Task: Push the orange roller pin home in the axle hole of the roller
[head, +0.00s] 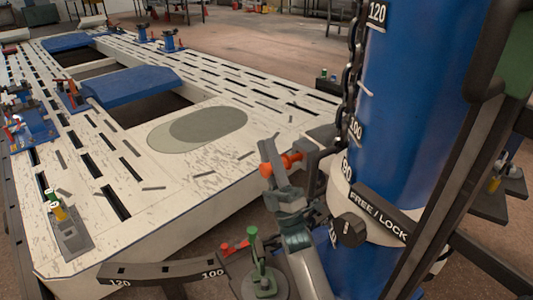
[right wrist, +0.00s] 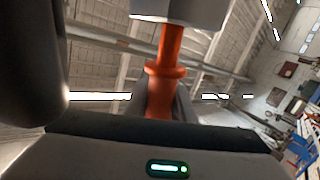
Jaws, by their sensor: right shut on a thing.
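The orange roller pin (head: 287,162) lies roughly level beside the tower in the head view. My right gripper (head: 272,167) is shut on its left end. In the right wrist view the pin (right wrist: 168,72) has a collar midway, and its far end meets a pale grey block (right wrist: 178,10). In the head view a dark grey part (head: 322,140) on the tower side stands at that end, likely the roller or its holder. The axle hole is hidden, and I cannot tell how deep the pin sits. My left gripper is not in view.
A blue tower (head: 410,110) with a chain and a FREE / LOCK lever (head: 378,212) stands close on the right. A curved scale arm (head: 165,272) and a green-handled clamp (head: 262,265) are below. The slotted pale bench (head: 215,190) spreads left, mostly clear nearby.

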